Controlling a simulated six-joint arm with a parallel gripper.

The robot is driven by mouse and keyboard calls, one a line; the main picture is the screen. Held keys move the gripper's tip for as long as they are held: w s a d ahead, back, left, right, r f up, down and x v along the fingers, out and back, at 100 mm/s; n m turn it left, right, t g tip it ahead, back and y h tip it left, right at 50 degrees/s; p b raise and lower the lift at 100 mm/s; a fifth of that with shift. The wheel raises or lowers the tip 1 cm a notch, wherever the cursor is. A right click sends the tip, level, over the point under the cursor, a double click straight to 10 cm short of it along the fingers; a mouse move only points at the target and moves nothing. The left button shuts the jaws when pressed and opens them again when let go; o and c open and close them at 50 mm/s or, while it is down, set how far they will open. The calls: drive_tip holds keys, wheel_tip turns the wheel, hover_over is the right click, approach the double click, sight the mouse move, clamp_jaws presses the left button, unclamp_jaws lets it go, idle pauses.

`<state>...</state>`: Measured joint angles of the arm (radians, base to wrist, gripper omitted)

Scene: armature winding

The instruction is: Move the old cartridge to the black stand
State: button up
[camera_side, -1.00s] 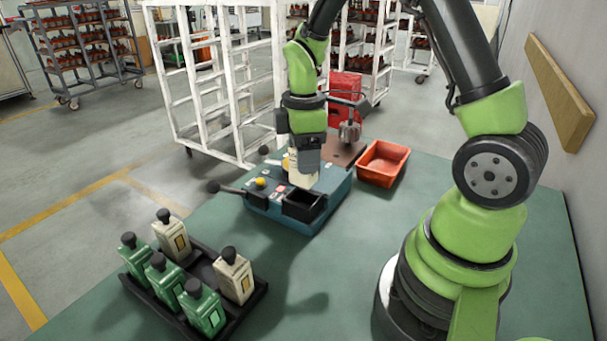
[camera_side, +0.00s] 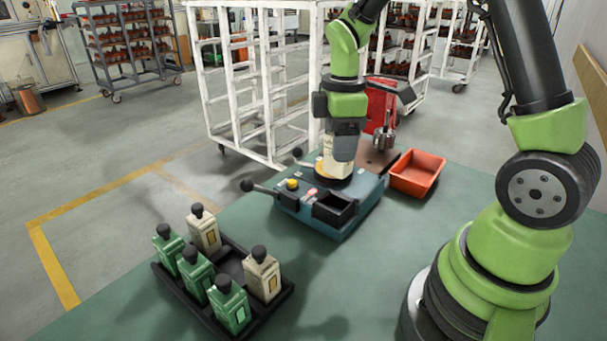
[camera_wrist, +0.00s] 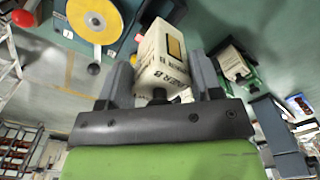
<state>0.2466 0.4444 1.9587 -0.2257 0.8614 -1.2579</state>
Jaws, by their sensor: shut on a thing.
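My gripper (camera_side: 341,150) is shut on a cream cartridge (camera_side: 334,167), held over the blue machine (camera_side: 318,213). The wrist view shows the cartridge (camera_wrist: 163,55) between both fingers (camera_wrist: 160,82), with dark lettering and a yellow-and-black label. Beneath it is the machine's yellow round seat (camera_side: 322,180). In the side view I cannot tell whether the cartridge clears the seat; in the wrist view the yellow disc (camera_wrist: 95,20) lies apart from it. The black stand (camera_side: 262,310) at front left holds green (camera_side: 229,304) and cream (camera_side: 262,274) cartridges, with an empty place in its middle.
The machine has lever knobs (camera_side: 247,185) and an open black box (camera_side: 334,209). An orange bin (camera_side: 417,173) stands to its right. Green table (camera_side: 360,270) lies clear between machine, stand and my arm base. A white rack (camera_side: 262,80) stands behind.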

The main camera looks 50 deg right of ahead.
drive_tip(key=r, duration=0.4)
drive_tip(key=shift+w+a+r, duration=0.3)
drive_tip(key=shift+r, duration=0.05)
drive_tip(key=w+a, duration=0.5)
drive_tip(key=a, duration=0.5)
drive_tip(key=shift+w, duration=0.25)
drive_tip(key=a, duration=0.6)
drive_tip(key=w+a, duration=0.1)
drive_tip(key=a, duration=0.3)
drive_tip(key=shift+a+f, duration=0.1)
wheel_tip(320, 180, down, 9)
drive_tip(key=shift+f, duration=2.7)
drive_tip(key=shift+f, duration=1.35)
drive_tip(key=o, duration=1.1)
drive_tip(key=shift+c, duration=0.2)
